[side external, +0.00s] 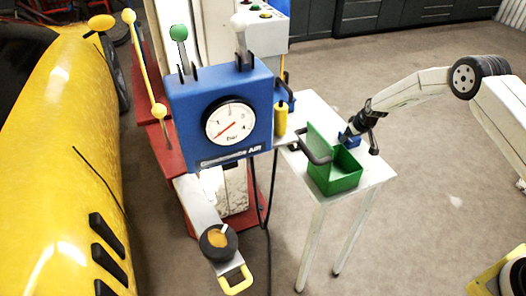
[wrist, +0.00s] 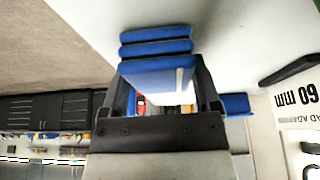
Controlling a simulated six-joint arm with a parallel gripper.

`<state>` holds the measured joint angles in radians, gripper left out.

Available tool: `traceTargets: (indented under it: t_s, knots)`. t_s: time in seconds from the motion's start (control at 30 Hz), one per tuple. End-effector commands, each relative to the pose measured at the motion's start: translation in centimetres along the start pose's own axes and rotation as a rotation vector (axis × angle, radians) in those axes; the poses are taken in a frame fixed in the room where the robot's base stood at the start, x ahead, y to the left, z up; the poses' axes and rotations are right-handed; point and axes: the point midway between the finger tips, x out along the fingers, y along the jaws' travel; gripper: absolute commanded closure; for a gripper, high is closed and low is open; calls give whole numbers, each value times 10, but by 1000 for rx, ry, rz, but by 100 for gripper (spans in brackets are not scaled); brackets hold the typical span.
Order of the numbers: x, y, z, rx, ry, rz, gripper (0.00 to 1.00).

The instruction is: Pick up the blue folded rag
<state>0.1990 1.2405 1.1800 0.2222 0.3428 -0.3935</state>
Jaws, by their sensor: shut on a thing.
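The blue folded rag (wrist: 155,50) fills the space between the two fingers of my gripper (wrist: 163,84) in the wrist view. It shows as several stacked blue layers, with a pale strip near its right edge. My gripper is shut on it. In the side view my gripper (side external: 361,138) reaches down from the right over the white table, just behind the green box. The blue rag (side external: 347,139) shows at its tips, partly hidden by the box. I cannot tell whether the rag touches the table.
The open green box (side external: 335,181) stands on the white table (side external: 378,172), close in front of my gripper. A dark curved handle (side external: 313,152) is at its left. A blue gauge unit (side external: 222,112) stands further left, beside a yellow car body (side external: 62,165). Another blue piece (wrist: 236,104) shows right of my fingers.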

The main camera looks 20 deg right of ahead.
Motion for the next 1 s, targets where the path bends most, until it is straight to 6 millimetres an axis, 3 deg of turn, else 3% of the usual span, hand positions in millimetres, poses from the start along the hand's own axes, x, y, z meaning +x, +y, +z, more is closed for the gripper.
traceTargets:
  t_s: [0.23,0.43,1.0]
  knots:
    - [-10,0,-5,-1,1,0,78]
    - [-30,0,-13,0,3,-1,78]
    - [-104,-8,11,0,2,-1,78]
